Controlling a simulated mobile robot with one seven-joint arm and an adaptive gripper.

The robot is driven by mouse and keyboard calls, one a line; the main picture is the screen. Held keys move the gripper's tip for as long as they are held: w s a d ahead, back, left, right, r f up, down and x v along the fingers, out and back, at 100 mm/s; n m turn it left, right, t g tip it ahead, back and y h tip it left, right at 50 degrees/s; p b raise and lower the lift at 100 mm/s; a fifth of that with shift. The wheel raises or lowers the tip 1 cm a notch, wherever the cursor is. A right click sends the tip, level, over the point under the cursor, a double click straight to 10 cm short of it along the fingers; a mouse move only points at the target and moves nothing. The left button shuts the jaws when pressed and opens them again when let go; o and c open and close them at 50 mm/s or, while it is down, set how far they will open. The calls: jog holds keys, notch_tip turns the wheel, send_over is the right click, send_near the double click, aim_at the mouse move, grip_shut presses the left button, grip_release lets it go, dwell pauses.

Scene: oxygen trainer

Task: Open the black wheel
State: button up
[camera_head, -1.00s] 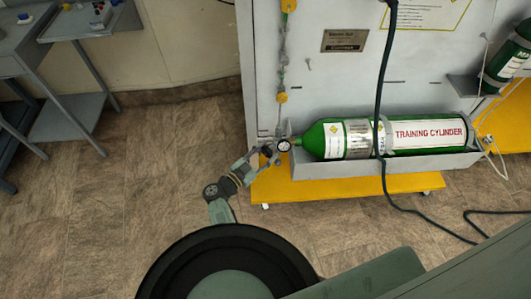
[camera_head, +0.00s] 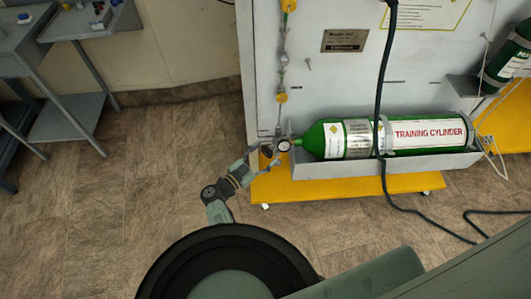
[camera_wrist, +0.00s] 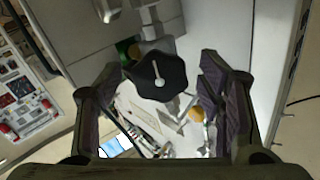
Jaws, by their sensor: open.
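The black wheel (camera_wrist: 158,76) shows in the wrist view as a dark lobed knob with a pale pointer-like mark on its face. It sits between and slightly beyond the fingers of my gripper (camera_wrist: 165,95), which are open with a gap on both sides. In the head view my gripper (camera_head: 264,152) is at the valve end of the green training cylinder (camera_head: 345,139), beside a small round gauge (camera_head: 284,145). The wheel itself cannot be made out clearly there.
The cylinder lies in a grey tray (camera_head: 430,162) on a yellow base (camera_head: 300,187). A dark hose (camera_head: 382,75) hangs across the cylinder. A grey table (camera_head: 95,25) stands at upper left. The floor left of my arm is clear.

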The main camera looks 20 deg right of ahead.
jog(key=v, duration=1.1)
jog(key=shift+a, duration=0.1)
